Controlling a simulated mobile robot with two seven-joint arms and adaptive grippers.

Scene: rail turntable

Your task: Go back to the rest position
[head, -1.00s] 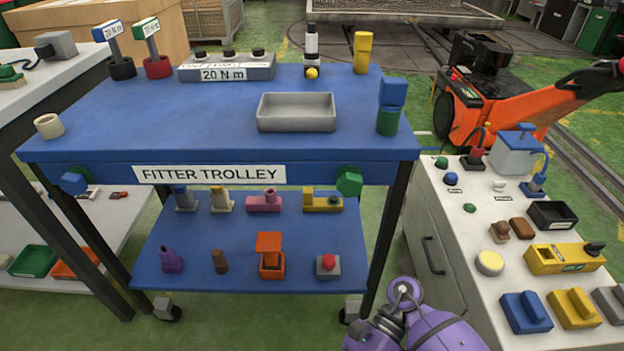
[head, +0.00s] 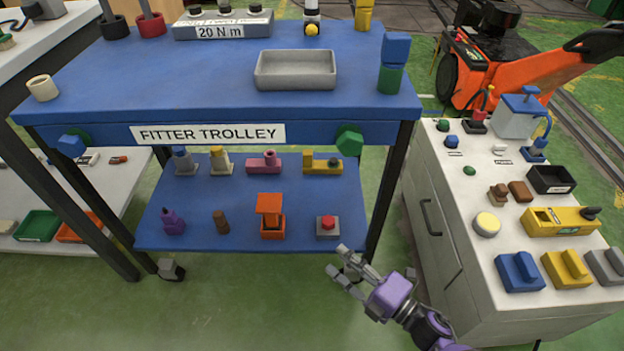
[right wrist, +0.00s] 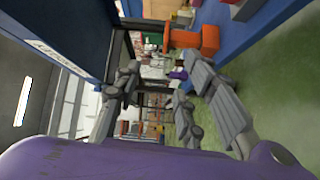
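My right gripper (head: 340,265) shows in the head view, in front of the trolley's lower shelf near its front right corner. It is purple with grey fingers. In the right wrist view, the fingers (right wrist: 160,78) are spread apart with nothing between them. The gripper is open and empty. My left gripper is in neither view.
The blue fitter trolley (head: 130,90) stands ahead, with a grey tray (head: 295,70) on top and several small parts on its lower shelf (head: 195,239). A white cabinet (head: 448,240) stands close at right. Green floor (head: 250,310) in front is clear.

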